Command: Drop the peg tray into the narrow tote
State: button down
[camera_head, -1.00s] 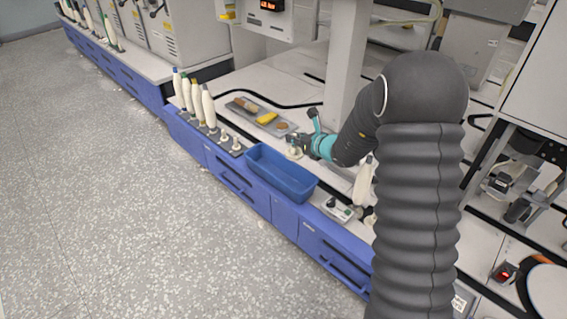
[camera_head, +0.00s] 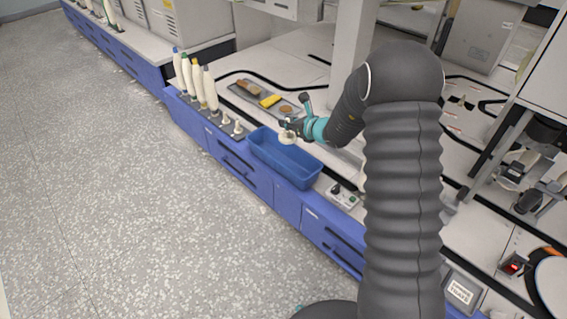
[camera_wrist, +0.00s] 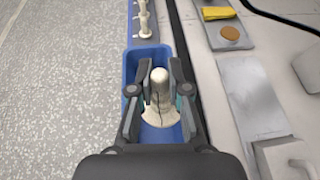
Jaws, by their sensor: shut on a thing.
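The peg tray (camera_wrist: 160,88) is a small cream piece with an upright peg on a wider round base. My gripper (camera_wrist: 158,100) is shut on its peg, with a finger on each side. In the head view the peg tray (camera_head: 288,138) hangs below my gripper (camera_head: 291,127), at the back rim of the narrow tote as seen from there. The narrow tote (camera_head: 283,172) is a blue open box at the bench's front edge. In the wrist view the tote (camera_wrist: 130,68) lies below the peg tray, and my fingers hide part of it.
A grey rack (camera_head: 215,117) with several tall bobbins and short cream pegs stands left of the tote. A grey tray (camera_head: 243,88) with yellow and brown items lies behind. A small switch box (camera_head: 342,196) sits to the right. The floor in front is clear.

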jog(key=shift+f, duration=0.35)
jog(key=c, duration=1.1)
grip_release()
jog(key=shift+o, duration=0.2)
jog(key=shift+s, duration=0.1)
jog(key=v, duration=1.2)
jog(key=shift+a, duration=0.1)
